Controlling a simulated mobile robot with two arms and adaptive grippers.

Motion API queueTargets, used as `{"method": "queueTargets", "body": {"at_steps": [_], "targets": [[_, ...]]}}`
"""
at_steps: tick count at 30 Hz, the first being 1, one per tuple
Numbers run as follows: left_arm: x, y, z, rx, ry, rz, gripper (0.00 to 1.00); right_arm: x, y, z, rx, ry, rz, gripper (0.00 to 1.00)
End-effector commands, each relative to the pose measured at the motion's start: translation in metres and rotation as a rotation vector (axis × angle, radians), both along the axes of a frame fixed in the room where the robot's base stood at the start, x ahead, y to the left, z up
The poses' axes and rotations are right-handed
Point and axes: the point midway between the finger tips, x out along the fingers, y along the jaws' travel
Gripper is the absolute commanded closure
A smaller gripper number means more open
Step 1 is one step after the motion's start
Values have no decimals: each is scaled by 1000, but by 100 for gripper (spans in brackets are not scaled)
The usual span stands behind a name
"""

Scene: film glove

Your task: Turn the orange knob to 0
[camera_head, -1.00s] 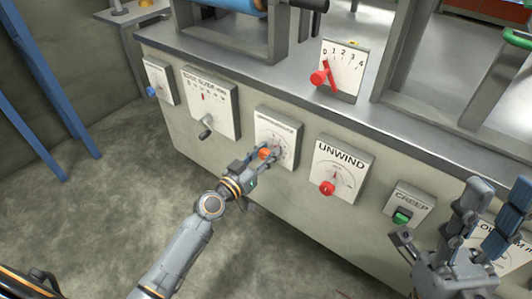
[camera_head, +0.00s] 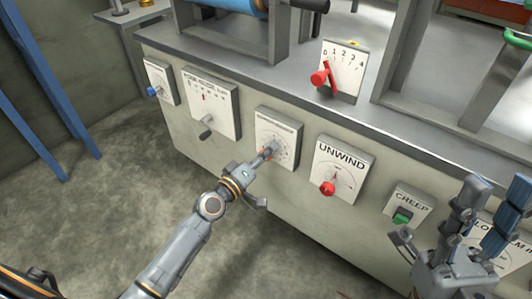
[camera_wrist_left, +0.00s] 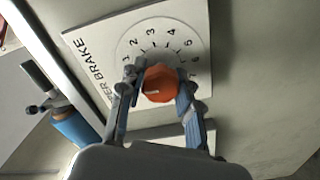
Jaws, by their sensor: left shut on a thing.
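The orange knob (camera_wrist_left: 160,83) sits on a white dial plate (camera_wrist_left: 185,22) with numbers around it and the word BRAKE along one side. In the left wrist view, the fingers of my left gripper (camera_wrist_left: 157,90) are on both sides of the knob and shut on it. A pale mark on the knob's face is visible. In the head view, my left gripper (camera_head: 268,152) reaches the dial plate (camera_head: 290,127) and mostly covers the knob. My right gripper (camera_head: 485,225) is at the lower right, its fingers raised and spread apart, holding nothing.
On the machine's front, a plate with a dark crank (camera_head: 207,133) is left of the dial. The UNWIND plate (camera_head: 343,160) with a red knob (camera_head: 327,188) is to the right, then the green CREEP switch (camera_head: 402,216). A red lever (camera_head: 320,78) stands above. The floor in front is clear.

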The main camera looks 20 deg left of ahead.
Motion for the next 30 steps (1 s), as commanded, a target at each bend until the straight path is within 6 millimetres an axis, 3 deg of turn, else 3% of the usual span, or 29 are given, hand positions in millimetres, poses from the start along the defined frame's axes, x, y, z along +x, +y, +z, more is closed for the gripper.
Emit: {"method": "queueTargets", "body": {"at_steps": [23,24,27,30], "targets": [[0,1,0,-109,39,2,98,1,0,0,-2,12,-1,60],[0,1,0,-109,39,2,64,1,0,0,-2,12,-1,60],[0,1,0,-108,38,2,44,1,0,0,-2,12,-1,60],[0,1,0,-107,38,1,42,1,0,0,-2,12,0,60]]}}
